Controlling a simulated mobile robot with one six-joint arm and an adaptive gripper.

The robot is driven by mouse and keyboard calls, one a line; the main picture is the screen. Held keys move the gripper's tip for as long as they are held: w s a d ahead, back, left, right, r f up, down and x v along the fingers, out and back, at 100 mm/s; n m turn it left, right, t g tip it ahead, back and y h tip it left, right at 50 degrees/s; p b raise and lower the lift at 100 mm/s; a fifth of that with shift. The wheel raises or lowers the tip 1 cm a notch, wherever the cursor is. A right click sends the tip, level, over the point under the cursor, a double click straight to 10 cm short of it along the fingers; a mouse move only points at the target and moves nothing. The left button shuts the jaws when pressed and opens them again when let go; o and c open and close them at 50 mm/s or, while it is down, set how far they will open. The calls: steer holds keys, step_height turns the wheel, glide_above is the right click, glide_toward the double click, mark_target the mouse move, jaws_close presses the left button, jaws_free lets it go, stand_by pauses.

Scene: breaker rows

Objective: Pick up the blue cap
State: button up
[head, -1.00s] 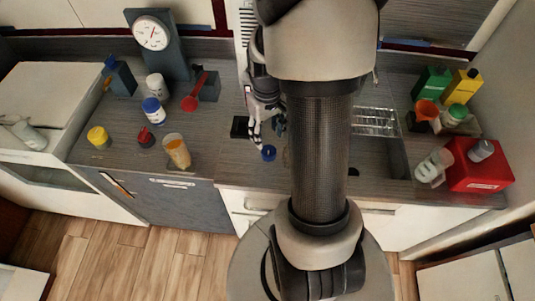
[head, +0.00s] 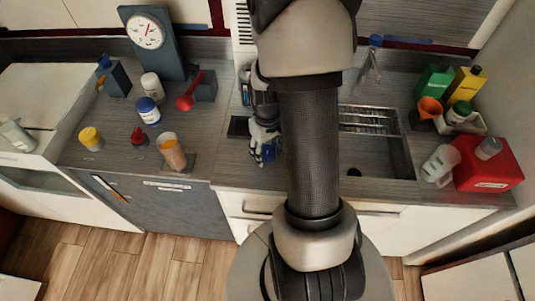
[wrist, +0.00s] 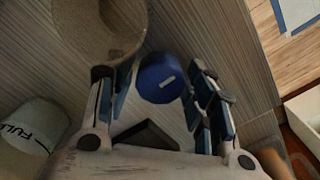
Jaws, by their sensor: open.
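The blue cap (wrist: 160,78) is round with a small pale mark on its top. My gripper is open, with one finger on each side of the cap. I cannot tell whether either finger touches it.
In the wrist view a speckled round vessel (wrist: 98,28) stands close beside the left finger, and a white lettered container (wrist: 32,135) is at lower left. A sink (head: 375,157) lies to the right. A cup (head: 172,153) and several bottles stand to the left.

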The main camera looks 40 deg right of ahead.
steer(key=shift+c, duration=0.5)
steer(key=c, duration=0.6)
steer(key=shift+c, duration=0.2)
steer(key=shift+r, duration=0.1)
